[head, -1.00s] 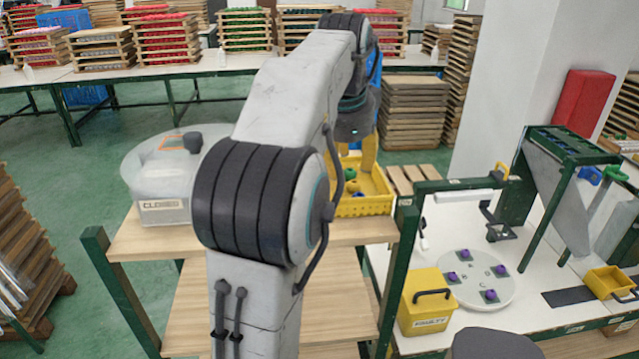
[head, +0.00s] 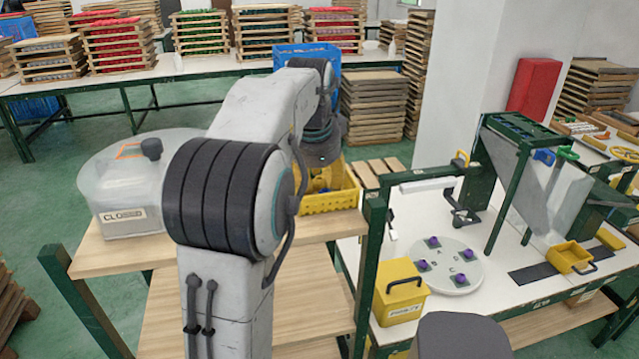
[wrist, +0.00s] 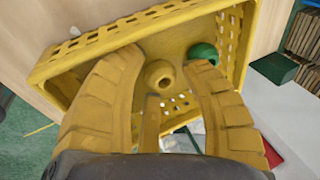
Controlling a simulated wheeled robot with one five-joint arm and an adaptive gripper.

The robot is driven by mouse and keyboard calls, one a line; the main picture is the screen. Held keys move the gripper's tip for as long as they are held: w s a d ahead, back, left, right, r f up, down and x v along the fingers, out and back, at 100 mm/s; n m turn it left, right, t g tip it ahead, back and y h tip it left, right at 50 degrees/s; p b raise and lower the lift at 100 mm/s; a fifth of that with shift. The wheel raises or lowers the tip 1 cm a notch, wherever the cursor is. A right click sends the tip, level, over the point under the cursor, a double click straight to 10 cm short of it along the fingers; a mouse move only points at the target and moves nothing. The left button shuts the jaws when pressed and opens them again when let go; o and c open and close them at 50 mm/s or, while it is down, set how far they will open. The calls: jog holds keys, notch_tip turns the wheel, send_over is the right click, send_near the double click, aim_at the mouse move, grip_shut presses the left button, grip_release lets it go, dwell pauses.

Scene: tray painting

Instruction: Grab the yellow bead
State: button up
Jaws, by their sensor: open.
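The yellow bead (wrist: 160,74) lies in the yellow perforated crate (wrist: 88,42), with its hole visible in the wrist view. My gripper (wrist: 165,66) is open, with its yellow fingers reaching into the crate. One finger is left of the bead, one right, and a third shows below it. Whether any finger touches the bead cannot be told. A green bead (wrist: 203,52) sits just beyond the right fingertip. In the head view my gripper (head: 322,180) is down at the crate (head: 330,202), and my arm hides much of the inside.
A clear lidded container (head: 130,190) stands left of my arm on the wooden shelf. A green post (head: 372,260) rises right of the crate. A yellow lidded box (head: 400,292) and a round plate with purple pieces (head: 450,283) are on the white table at right.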

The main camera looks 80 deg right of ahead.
jog(key=shift+f, duration=0.25)
jog(key=shift+f, duration=0.1)
jog(key=c, duration=0.6)
jog(key=shift+r, duration=0.2)
